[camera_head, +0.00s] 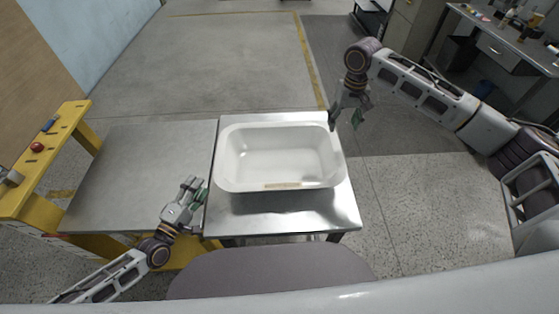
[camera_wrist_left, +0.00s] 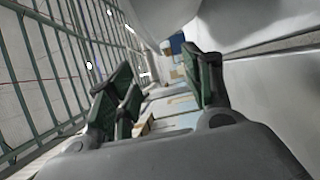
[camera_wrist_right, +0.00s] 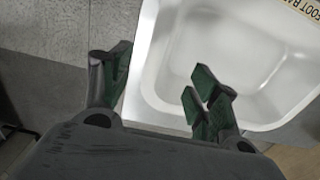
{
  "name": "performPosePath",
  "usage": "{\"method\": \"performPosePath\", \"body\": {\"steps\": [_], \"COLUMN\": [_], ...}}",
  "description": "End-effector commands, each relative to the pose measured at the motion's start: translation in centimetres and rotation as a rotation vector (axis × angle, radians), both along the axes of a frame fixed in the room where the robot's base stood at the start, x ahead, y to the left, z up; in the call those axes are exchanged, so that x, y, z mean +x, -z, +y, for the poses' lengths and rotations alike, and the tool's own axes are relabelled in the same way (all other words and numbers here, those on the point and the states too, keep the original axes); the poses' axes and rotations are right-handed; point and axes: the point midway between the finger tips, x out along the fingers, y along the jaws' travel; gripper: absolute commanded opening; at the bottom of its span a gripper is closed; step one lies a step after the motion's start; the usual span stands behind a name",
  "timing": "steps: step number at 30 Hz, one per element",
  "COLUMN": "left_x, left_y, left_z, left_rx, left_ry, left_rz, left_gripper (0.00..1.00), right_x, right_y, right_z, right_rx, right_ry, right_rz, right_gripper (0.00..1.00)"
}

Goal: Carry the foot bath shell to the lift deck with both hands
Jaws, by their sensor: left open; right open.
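The foot bath shell (camera_head: 280,160), a white rectangular tub, sits upright on a steel table (camera_head: 285,210). A label strip shows on its near side, and part of "FOOT BA" is readable in the right wrist view. My left gripper (camera_head: 197,194) is open beside the shell's near left corner. My right gripper (camera_head: 345,118) is open at the far right corner. In the right wrist view the shell's rim (camera_wrist_right: 142,70) appears between the spread fingers; I cannot tell whether they touch it. The grey lift deck (camera_head: 140,160) lies empty left of the table.
A yellow frame (camera_head: 45,165) with small items on top borders the deck's left side. A grey rounded surface (camera_head: 270,272) lies in front of the table. A workbench (camera_head: 500,45) with clutter stands at the back right. Open floor (camera_head: 220,65) lies beyond the table.

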Motion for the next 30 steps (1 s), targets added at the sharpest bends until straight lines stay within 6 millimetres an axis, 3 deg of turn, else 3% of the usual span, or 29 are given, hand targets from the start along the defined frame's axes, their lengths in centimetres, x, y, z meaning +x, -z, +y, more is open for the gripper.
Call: {"method": "performPosePath", "body": {"steps": [30], "left_x": [6.8], "left_y": [-0.1], "left_z": [-3.4], "left_rx": [-0.001], "left_ry": [0.000], "left_rz": [-0.002], "left_gripper": [0.51], "right_x": [0.0], "right_y": [7.6], "right_z": [0.0], "right_rx": [-0.001], "right_ry": [0.001], "right_rz": [0.002], "right_gripper": [0.61]}}
